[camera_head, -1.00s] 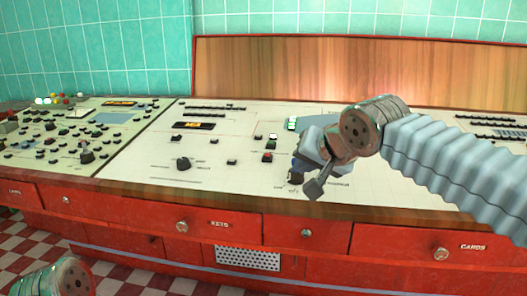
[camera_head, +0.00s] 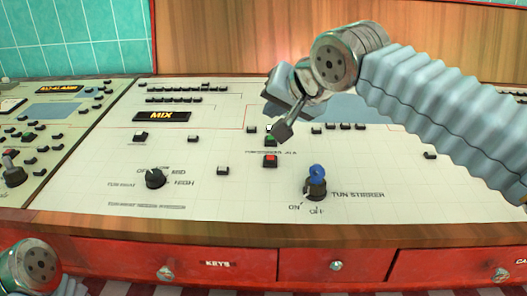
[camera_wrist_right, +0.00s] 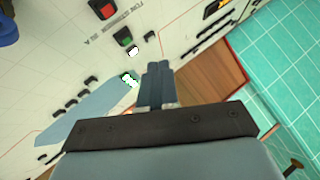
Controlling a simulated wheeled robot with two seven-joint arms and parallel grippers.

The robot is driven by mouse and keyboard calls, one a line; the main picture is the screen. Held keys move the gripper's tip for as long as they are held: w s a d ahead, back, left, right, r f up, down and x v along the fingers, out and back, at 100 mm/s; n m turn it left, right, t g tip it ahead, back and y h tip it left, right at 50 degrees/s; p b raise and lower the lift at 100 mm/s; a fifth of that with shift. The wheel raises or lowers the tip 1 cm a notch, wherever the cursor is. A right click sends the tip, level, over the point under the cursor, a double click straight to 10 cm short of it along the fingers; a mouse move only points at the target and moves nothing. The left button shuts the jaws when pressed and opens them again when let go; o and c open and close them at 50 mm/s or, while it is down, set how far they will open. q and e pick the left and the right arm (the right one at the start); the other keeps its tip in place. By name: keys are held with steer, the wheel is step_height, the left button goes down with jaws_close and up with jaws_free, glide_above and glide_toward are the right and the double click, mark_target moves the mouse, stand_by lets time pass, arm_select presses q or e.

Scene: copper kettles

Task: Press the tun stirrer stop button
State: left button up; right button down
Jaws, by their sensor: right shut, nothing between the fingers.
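A red button (camera_head: 270,160) and a green button (camera_head: 270,141) sit in a column on the cream panel (camera_head: 100,185), with a white button at the top. The red button (camera_wrist_right: 103,9) and green button (camera_wrist_right: 122,37) also show at the top of the right wrist view. A blue key switch (camera_head: 317,180) labelled TUN STIRRER, ON and OFF, stands lower right. My right gripper (camera_head: 283,133) is shut and empty, with its tips beside the green button in the head view; contact cannot be told. Only my left arm's end shows at lower left.
A black rotary knob (camera_head: 155,179), a lit MIX display (camera_head: 161,116) and rows of small black switches lie on the panel. Red drawers (camera_head: 230,266) front the console. A wooden board (camera_head: 230,40) stands behind it.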

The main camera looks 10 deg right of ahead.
mark_target(270, 160)
steer(key=f+b, duration=0.2)
steer(key=f, duration=0.1)
steer(key=w+f+b, duration=0.1)
steer(key=f+b, duration=0.4)
steer(key=shift+w+d+f, duration=0.25)
steer(key=shift+w+f, duration=0.05)
steer(key=shift+f, duration=0.05)
stand_by(2.0)
steer(key=shift+w+f+b, duration=0.1)
steer(key=shift+f+b, duration=0.2)
steer(key=shift+f, duration=0.05)
steer(key=shift+f+b, duration=0.3)
steer(key=shift+f, duration=0.1)
stand_by(0.4)
stand_by(0.4)
steer(key=shift+r+p, duration=0.65)
steer(key=shift+r, duration=0.15)
